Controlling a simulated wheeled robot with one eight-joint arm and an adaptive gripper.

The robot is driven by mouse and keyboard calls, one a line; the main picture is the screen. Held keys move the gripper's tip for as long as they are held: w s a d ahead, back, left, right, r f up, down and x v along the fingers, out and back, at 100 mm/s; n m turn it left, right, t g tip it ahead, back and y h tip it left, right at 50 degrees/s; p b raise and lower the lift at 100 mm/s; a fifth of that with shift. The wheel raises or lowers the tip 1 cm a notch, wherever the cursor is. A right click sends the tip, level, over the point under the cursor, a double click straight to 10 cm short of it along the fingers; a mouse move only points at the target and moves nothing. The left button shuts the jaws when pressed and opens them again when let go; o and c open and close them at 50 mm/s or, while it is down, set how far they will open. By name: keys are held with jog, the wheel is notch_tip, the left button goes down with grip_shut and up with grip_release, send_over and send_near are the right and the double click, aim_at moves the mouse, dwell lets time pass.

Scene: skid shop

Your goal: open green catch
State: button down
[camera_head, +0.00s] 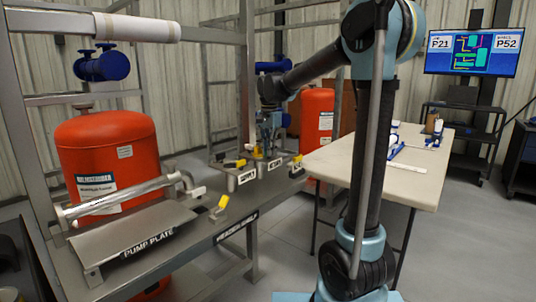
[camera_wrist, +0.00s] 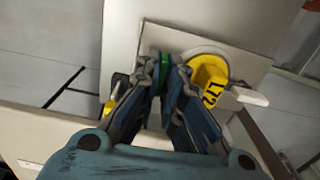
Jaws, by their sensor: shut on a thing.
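The green catch (camera_wrist: 163,70) shows only as a narrow green strip between the fingers of my gripper (camera_wrist: 166,66) in the wrist view. The fingers are shut on it and hide most of it. In the head view my gripper (camera_head: 268,146) reaches down to the grey fixture with white labels (camera_head: 258,174) at the far end of the bench. The catch cannot be made out there.
A yellow block (camera_head: 222,202) is on the bench's front edge (camera_head: 232,217). A red tank (camera_head: 108,150) and a pale table (camera_head: 375,162) flank the bench.

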jog(key=c, duration=1.7)
grip_release()
jog(key=shift+s, duration=0.1)
jog(key=shift+r, duration=3.55)
jog(key=n, duration=0.4)
jog(key=shift+r, duration=0.2)
jog(key=n, duration=0.2)
jog(key=shift+r+n, duration=0.2)
jog(key=shift+n, duration=0.2)
jog(key=shift+r+n, duration=0.1)
jog(key=shift+n, duration=0.8)
jog(key=n, duration=0.5)
jog(key=shift+r, duration=0.25)
